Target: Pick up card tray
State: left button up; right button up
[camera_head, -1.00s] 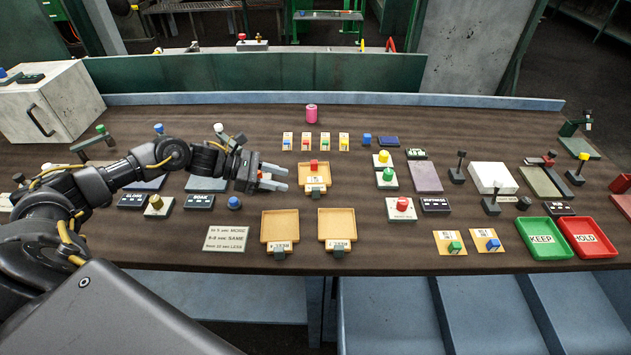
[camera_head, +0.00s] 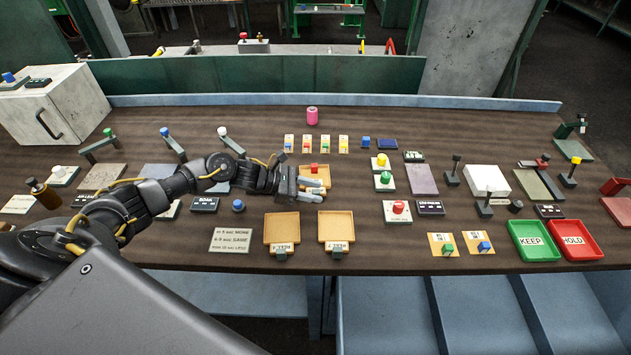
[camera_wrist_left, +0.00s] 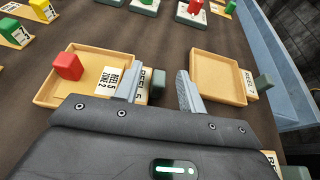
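The tan card tray (camera_head: 320,168) with a red block (camera_head: 314,167) in it lies on the brown bench, partly hidden by my left gripper (camera_head: 322,191) in the head view. In the left wrist view this tray (camera_wrist_left: 52,92) is at the left, with the red block (camera_wrist_left: 68,66) and a printed card (camera_wrist_left: 109,80) inside. Its dark grip tab (camera_wrist_left: 157,83) shows between my open fingers (camera_wrist_left: 160,72), one finger overlapping the tray's labelled edge. I cannot tell whether they touch it. My right gripper is not in view.
Two empty tan trays (camera_head: 271,240) (camera_head: 347,218) lie nearer the front edge. One empty tray (camera_wrist_left: 205,75) shows in the wrist view. A green KEEP tray (camera_head: 517,254) and red HOLD tray (camera_head: 590,254) are at front right. Small cards with blocks (camera_head: 306,138) stand behind.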

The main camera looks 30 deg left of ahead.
pick_arm(q)
jog(key=shift+c, duration=0.3)
grip_shut()
jog(key=shift+r, duration=0.1)
jog(key=shift+a+r+b, duration=0.1)
jog(key=shift+r+b, duration=0.7)
jog(key=shift+b, duration=0.15)
jog(key=s+d+r+b, duration=0.5)
jog(key=s+d+r, duration=0.4)
jog(key=s+r, duration=0.1)
jog(key=shift+s+d+r, duration=0.2)
jog(key=shift+d+r, duration=0.1)
jog(key=shift+r, duration=0.4)
